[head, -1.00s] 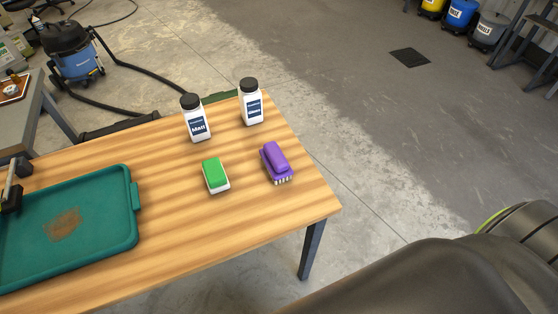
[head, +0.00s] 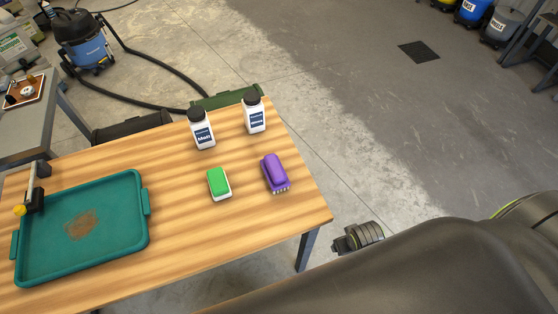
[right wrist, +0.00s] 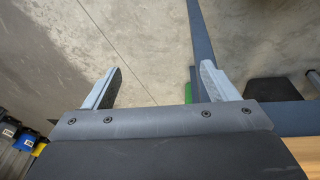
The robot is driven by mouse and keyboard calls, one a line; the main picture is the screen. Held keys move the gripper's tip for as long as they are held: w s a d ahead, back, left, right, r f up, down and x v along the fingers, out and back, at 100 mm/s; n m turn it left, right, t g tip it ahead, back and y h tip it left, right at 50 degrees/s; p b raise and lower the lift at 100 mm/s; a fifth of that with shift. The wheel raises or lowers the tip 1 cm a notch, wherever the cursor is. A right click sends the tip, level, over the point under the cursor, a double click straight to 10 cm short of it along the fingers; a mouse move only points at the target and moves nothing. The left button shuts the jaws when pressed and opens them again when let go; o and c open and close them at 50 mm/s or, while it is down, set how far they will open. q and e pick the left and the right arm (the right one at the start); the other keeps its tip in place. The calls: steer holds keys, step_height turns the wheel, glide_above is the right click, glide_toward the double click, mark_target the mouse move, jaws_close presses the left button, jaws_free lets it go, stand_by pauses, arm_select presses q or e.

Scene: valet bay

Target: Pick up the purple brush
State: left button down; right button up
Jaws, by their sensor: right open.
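The purple brush (head: 275,170) lies on the wooden table near its right edge, its pale bristles facing down. It is to the right of a green and white brush or sponge (head: 218,183). My right arm's wrist end (head: 359,237) shows beyond the table's right edge in the head view, apart from the brush. In the right wrist view my right gripper (right wrist: 160,72) is open and empty, with bare concrete floor between its fingers. The purple brush is not seen in that view. My left gripper is not in view.
Two white bottles with black caps (head: 202,129) (head: 255,114) stand behind the brushes. A teal tray (head: 147,232) with a brown stain and a clamp-like tool (head: 33,196) at its edge lies left. A vacuum (head: 82,40) stands on the floor. The wood around the purple brush is clear.

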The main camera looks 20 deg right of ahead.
steer(key=w+r+p, duration=0.2)
steer(key=w+r, duration=0.2)
steer(key=r, duration=0.7)
step_height(320, 180, up, 13)
steer(key=n+g+y, duration=0.1)
steer(key=g, duration=0.1)
glide_above(276, 168)
steer(key=f, duration=0.2)
steer(key=f+p, duration=0.1)
steer(key=f, duration=0.2)
steer(key=s+f+p, duration=0.1)
steer(key=f, duration=0.1)
steer(key=shift+a+f, duration=0.35)
steer(key=shift+f, duration=0.05)
steer(key=shift+w+d+f+p, duration=0.1)
steer(key=shift+w+f, duration=0.05)
steer(key=shift+f, duration=0.9)
steer(key=shift+w+d+f+p, duration=0.1)
steer(key=shift+f, duration=1)
steer(key=shift+w+d+f+p, duration=0.1)
steer(key=shift+w+f, duration=0.05)
steer(key=shift+f, duration=0.9)
steer(key=c, duration=1.1)
